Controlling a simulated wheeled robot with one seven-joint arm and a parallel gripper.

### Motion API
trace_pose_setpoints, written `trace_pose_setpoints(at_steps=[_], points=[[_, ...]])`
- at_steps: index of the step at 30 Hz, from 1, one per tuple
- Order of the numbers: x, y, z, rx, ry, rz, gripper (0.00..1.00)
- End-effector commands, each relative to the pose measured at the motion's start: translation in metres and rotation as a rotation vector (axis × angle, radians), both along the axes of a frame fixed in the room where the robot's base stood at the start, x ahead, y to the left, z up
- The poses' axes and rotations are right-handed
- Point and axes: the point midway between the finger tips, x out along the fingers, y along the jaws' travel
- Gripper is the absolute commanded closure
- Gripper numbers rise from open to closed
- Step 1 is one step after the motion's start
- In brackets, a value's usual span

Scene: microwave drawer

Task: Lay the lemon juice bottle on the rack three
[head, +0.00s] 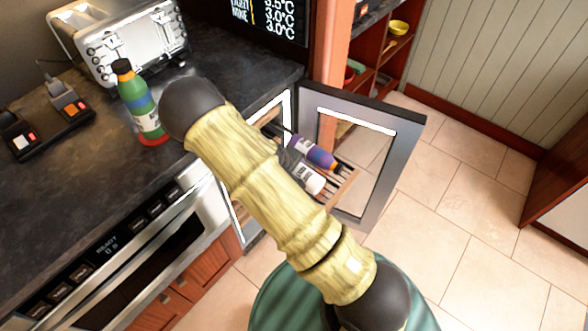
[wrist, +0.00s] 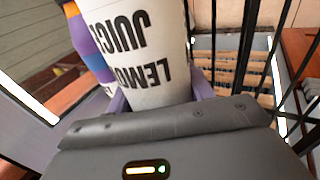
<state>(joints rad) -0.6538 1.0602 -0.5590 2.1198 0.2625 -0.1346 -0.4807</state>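The lemon juice bottle (head: 308,179) is white and lies tilted at the open cooler in the head view. In the wrist view the lemon juice bottle (wrist: 140,50) is close up, its lettering upside down. The purple finger parts of my gripper (wrist: 160,98) sit at both sides of it, and it appears held between them. In the head view my arm hides most of the gripper. A wooden slatted rack (head: 346,183) shows under the bottles; wooden slats (wrist: 228,72) also show in the wrist view. I cannot tell which rack is number three.
A purple and orange bottle (head: 316,152) lies beside the lemon juice bottle. The cooler's glass door (head: 378,165) stands open on the right. Black bars (wrist: 247,45) run close on the right in the wrist view. A green bottle (head: 140,103) and a toaster (head: 128,45) stand on the counter.

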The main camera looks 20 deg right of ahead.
Motion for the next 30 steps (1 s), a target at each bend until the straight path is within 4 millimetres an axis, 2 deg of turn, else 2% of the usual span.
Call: trace_pose_setpoints(at_steps=[1, 7, 11, 14, 16, 30], points=[[-0.016, -0.003, -0.026, -0.010, 0.053, -0.005, 0.30], [-0.018, -0.002, -0.024, -0.010, 0.053, -0.005, 0.29], [-0.021, 0.004, -0.013, -0.008, 0.049, -0.002, 0.29], [-0.026, 0.011, 0.001, -0.008, 0.046, 0.000, 0.29], [-0.029, 0.018, 0.015, -0.008, 0.039, 0.007, 0.22], [-0.054, 0.051, 0.105, -0.003, 0.001, 0.004, 0.22]])
